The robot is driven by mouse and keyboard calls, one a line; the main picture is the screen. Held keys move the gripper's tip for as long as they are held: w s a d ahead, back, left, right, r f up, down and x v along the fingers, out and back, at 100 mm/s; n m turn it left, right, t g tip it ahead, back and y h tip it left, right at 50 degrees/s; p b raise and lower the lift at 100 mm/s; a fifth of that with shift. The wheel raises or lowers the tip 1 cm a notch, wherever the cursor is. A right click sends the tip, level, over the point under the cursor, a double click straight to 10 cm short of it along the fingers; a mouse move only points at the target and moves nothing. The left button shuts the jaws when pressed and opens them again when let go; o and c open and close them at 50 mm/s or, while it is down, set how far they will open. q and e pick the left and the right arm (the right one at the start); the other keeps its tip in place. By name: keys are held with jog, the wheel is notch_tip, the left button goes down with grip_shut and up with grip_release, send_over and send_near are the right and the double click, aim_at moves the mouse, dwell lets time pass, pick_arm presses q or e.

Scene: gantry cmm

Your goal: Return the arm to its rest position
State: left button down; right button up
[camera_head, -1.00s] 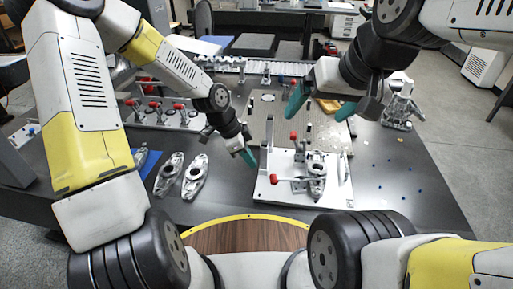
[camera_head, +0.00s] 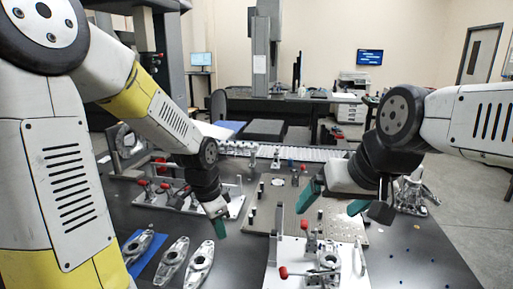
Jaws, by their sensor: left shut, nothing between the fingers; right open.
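My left gripper (camera_head: 220,228) has teal fingertips that are shut with nothing between them. It hangs over the dark table, left of the white fixture plate (camera_head: 348,272) and above the loose metal parts. My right gripper (camera_head: 333,200) is open and empty, with its teal fingers apart. It is above the perforated grey plate (camera_head: 262,218), just behind the white fixture plate. A metal part (camera_head: 328,262) sits on the white fixture plate beside a red-handled clamp (camera_head: 284,272).
Metal parts (camera_head: 172,258) and (camera_head: 200,264) lie at front left, by a blue mat (camera_head: 130,247). A clamp rack (camera_head: 232,205) stands behind them. A metal casting (camera_head: 416,193) stands at right. Small blue pieces dot the clear right side of the table (camera_head: 420,245).

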pick_arm(q)
jog(key=s+a+r+n+t, duration=0.4)
jog(key=s+r+n, duration=0.7)
jog(key=r, duration=0.5)
jog(key=shift+s+a+h, duration=0.15)
jog(key=shift+s+h, duration=0.15)
jog(key=shift+s, duration=0.4)
pick_arm(e)
jog(key=shift+c, duration=0.4)
